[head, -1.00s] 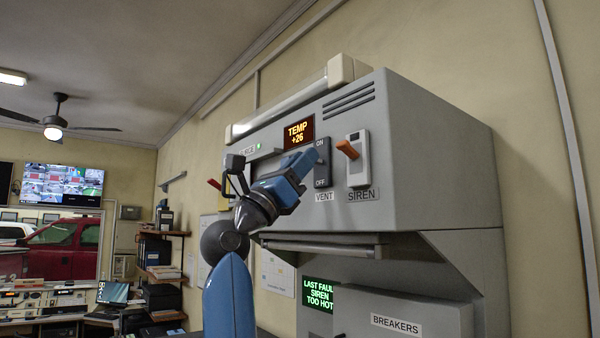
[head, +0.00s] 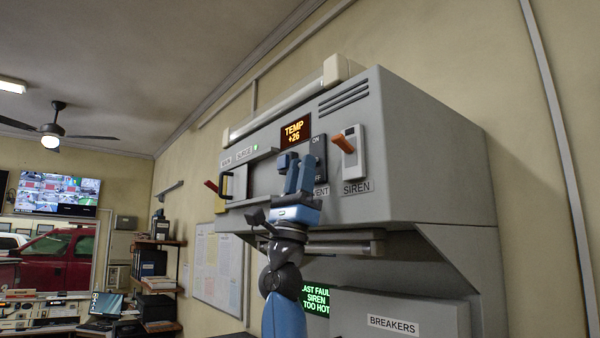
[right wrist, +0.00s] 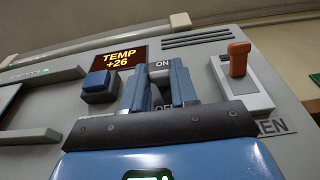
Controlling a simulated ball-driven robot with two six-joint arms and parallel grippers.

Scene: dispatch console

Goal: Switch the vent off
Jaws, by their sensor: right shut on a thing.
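The vent switch has a dark plate (head: 320,158) with ON at its top and OFF at its bottom, above a partly covered VENT label. My right gripper (head: 302,170) reaches up from below in front of it. In the right wrist view its two blue fingers (right wrist: 158,86) sit over the plate, between ON and OFF, shut on the dark vent lever. The fingers hide most of the lever, so I cannot tell which way it is set. My left gripper is not in view.
The siren switch (head: 345,148) with an orange lever is close on the right. A blue block (head: 287,160) sits just left of the vent plate, below the TEMP +26 display (head: 296,131). A red-ended lever (head: 211,186) is at far left. A horizontal bar (head: 345,245) runs below.

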